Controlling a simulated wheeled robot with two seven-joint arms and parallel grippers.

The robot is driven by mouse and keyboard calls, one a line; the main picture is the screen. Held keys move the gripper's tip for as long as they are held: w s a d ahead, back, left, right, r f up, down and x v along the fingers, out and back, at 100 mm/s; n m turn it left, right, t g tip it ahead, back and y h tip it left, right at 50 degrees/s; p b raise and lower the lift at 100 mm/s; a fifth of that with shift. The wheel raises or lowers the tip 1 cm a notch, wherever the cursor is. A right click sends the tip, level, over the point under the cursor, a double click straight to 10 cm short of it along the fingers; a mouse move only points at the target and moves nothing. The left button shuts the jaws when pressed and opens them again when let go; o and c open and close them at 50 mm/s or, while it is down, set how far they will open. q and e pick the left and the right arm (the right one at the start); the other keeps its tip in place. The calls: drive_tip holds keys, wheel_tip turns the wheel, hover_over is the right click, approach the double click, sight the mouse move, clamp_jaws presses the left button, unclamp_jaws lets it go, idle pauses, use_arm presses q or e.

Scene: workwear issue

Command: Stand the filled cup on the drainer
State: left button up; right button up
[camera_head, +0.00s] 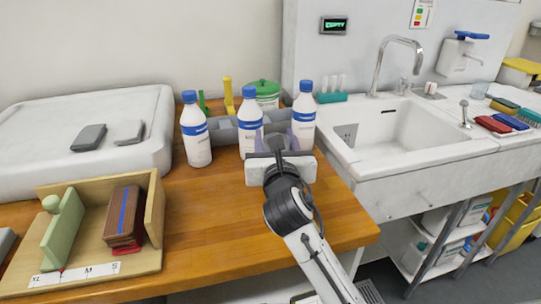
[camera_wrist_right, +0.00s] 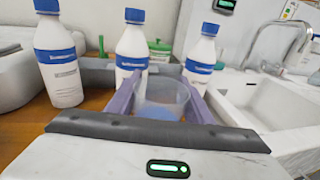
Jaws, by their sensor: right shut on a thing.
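My right gripper (camera_head: 275,143) is over the wooden counter, in front of the bottles. In the right wrist view its purple fingers (camera_wrist_right: 161,95) are shut on a clear cup (camera_wrist_right: 163,98), held between them. The cup looks upright; a bluish tint shows low in it, but I cannot tell how full it is. In the head view the gripper mostly hides it. The white surface right of the sink (camera_head: 455,97) may be the drainer. My left gripper is not in view.
Three white bottles with blue caps (camera_head: 195,135) stand close behind the gripper, by a grey caddy (camera_head: 223,131). The sink (camera_head: 400,130) is to the right. Brushes (camera_head: 493,124) lie at far right. A wooden sorter (camera_head: 150,225) stands front left.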

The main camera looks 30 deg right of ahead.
drive_tip(key=shift+f+b, duration=0.55)
drive_tip(key=shift+f, duration=1.75)
drive_tip(key=o, duration=1.1)
